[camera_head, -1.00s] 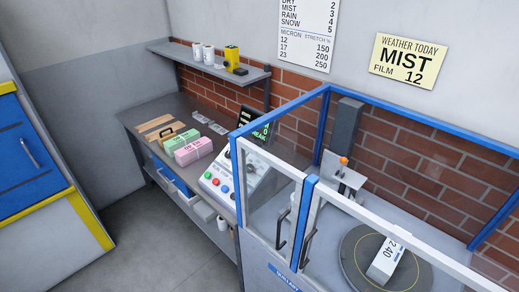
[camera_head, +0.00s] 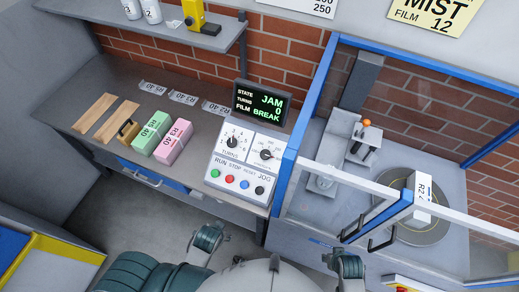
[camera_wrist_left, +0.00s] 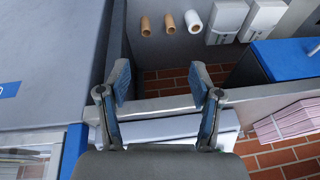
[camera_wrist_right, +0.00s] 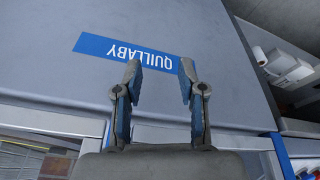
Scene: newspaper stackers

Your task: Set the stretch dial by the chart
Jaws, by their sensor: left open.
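The control panel (camera_head: 240,165) carries two black-pointer dials. The right one (camera_head: 266,154) has a numbered scale too small to read; the left one (camera_head: 232,141) is marked TURNS. The screen (camera_head: 262,103) above reads JAM, turns 0, film BREAK. The yellow weather sign (camera_head: 435,14) reads MIST, FILM 12. My left gripper (camera_head: 208,238) is open and empty, below the panel. My right gripper (camera_head: 347,265) is open and empty, in front of the machine; its wrist view shows parted fingers (camera_wrist_right: 160,80).
Below the dials sit green, red, blue and black buttons (camera_head: 229,178). Green (camera_head: 152,132) and pink (camera_head: 174,141) bundles lie left on the bench. A blue-framed enclosure (camera_head: 285,165) with clear panels and door handles (camera_head: 383,236) stands right, around a turntable (camera_head: 425,230).

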